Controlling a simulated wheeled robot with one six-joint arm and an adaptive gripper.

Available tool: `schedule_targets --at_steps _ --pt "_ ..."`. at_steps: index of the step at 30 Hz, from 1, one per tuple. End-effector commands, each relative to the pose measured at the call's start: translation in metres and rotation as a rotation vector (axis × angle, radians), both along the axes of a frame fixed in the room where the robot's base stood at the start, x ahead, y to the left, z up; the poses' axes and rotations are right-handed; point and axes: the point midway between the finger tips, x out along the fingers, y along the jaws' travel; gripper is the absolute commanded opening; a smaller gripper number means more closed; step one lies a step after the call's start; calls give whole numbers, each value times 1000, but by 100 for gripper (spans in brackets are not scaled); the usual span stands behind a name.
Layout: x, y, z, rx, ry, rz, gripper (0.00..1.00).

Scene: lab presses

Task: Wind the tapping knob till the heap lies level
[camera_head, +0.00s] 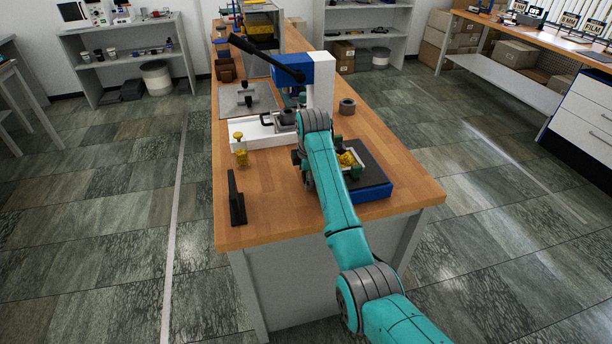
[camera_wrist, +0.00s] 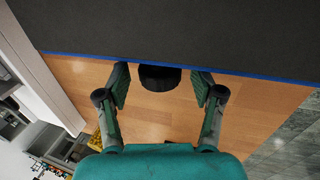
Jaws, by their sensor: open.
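The tapping knob (camera_wrist: 158,79) is a short black cylinder at the edge of the dark-topped, blue-rimmed block in the wrist view. My gripper (camera_wrist: 160,86) is open, one green finger on each side of the knob, with visible gaps and no clear contact. In the head view the block (camera_head: 374,190) sits at the right of the bench, with a small tray (camera_head: 361,156) holding a yellow heap (camera_head: 346,158). The heap looks humped, partly hidden by my arm. My gripper and the knob are largely hidden there; the wrist view does not show the heap.
A blue-and-white press (camera_head: 318,78) with a long black lever stands behind my arm. A dark ring (camera_head: 347,106) lies at the back right. The bench front (camera_head: 285,215) is clear.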

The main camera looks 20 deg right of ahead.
Motion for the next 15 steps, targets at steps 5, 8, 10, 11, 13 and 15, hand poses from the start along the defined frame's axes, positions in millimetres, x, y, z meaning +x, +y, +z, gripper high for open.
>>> schedule_targets --at_steps 5,8,10,11,13,15 --pt "-6 0 26 0 -5 0 67" --pt "-12 0 46 0 -5 0 67" --pt "-16 0 59 0 -5 0 67" --pt "-17 0 66 0 -6 0 67" --pt "-20 0 78 0 -6 0 67" --pt "-24 0 88 0 -4 0 67"
